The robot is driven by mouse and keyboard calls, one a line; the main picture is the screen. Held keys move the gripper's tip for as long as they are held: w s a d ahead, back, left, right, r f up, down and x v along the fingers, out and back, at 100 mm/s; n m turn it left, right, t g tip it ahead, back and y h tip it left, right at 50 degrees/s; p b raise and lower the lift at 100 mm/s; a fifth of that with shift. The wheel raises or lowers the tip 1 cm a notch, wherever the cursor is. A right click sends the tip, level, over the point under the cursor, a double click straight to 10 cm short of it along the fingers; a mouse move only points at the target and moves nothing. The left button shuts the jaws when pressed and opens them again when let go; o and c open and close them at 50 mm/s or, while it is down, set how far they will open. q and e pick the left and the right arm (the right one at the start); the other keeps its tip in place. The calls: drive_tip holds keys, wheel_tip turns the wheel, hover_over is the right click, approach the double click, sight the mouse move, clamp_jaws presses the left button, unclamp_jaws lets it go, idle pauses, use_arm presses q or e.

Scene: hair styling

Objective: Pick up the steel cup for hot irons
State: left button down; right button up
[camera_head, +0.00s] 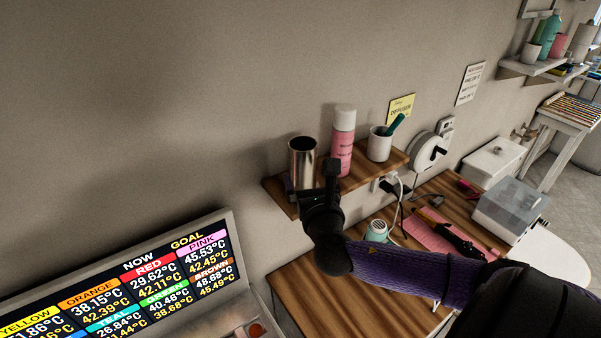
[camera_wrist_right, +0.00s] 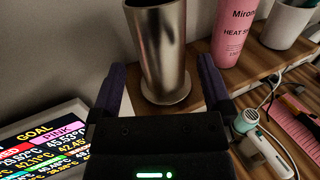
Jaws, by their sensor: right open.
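The steel cup (camera_head: 302,160) stands upright at the left end of a small wooden wall shelf (camera_head: 361,178) in the head view. In the right wrist view the steel cup (camera_wrist_right: 160,50) is just ahead, between and beyond the fingers. My right gripper (camera_head: 318,182) is at the front of the shelf by the cup. In the right wrist view the open right gripper (camera_wrist_right: 163,88) has one finger on each side of the cup's lower part, with nothing held. Whether the fingers touch the cup is unclear. My left gripper is not in view.
A pink spray bottle (camera_head: 343,142) stands right of the cup, then a white cup (camera_head: 379,146) with a teal-handled tool. A temperature display (camera_head: 130,290) is at lower left. Below the shelf, a wooden table (camera_head: 385,290) holds a teal dryer (camera_head: 376,231) and a pink mat (camera_head: 436,230).

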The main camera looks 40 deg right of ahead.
sight(305, 172)
drive_tip(key=x, duration=0.6)
drive_tip(key=shift+f, duration=0.2)
clamp_jaws()
